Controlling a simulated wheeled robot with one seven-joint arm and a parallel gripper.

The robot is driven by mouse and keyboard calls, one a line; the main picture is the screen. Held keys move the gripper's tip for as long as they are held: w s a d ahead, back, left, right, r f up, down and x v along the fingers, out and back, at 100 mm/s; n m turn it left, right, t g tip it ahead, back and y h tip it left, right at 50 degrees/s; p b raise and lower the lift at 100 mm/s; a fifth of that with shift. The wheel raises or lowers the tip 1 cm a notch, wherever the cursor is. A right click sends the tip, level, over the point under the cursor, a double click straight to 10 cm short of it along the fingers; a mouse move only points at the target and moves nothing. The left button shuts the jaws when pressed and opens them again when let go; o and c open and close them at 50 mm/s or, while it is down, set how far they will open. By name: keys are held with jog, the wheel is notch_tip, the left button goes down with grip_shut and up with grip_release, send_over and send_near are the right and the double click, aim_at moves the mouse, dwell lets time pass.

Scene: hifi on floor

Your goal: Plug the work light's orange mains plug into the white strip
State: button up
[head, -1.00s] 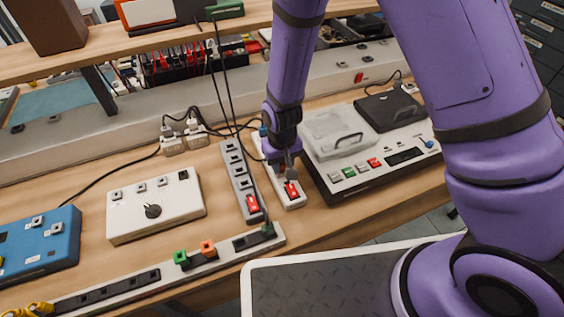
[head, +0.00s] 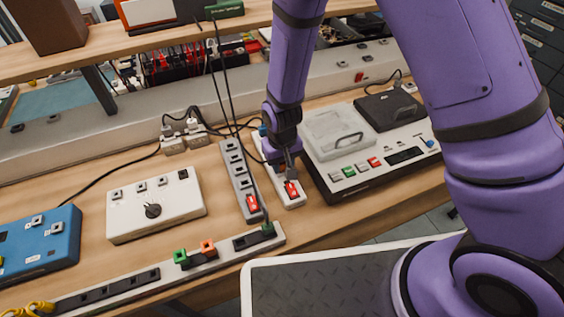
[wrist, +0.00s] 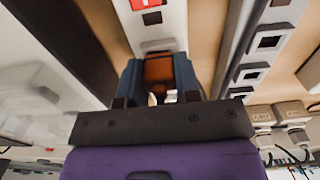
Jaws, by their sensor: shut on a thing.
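The white strip (head: 295,201) lies on the bench under my gripper, with a red switch at its near end. It also shows in the wrist view (wrist: 172,32), at top centre. My gripper (head: 284,170) reaches down over this strip. In the wrist view its two blue-grey fingers (wrist: 158,75) are shut on the orange mains plug (wrist: 158,69). The plug is over the strip's face, close to it. Whether its pins are in a socket is hidden. In the head view the plug is hidden by my gripper. I cannot make out the work light.
A grey strip (head: 236,168) with a red switch lies just left, black cables crossing it. A black-and-white instrument (head: 350,178) stands close on the right. A white box (head: 130,212) with a knob lies further left. A front rail (head: 225,259) holds green and orange blocks.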

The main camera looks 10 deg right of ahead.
jog(key=shift+f, duration=0.1)
dwell(0.8)
jog(key=o, duration=1)
jog(key=shift+c, duration=0.2)
notch_tip(320, 180, up, 16)
dwell(0.6)
jog(key=shift+f, duration=0.1)
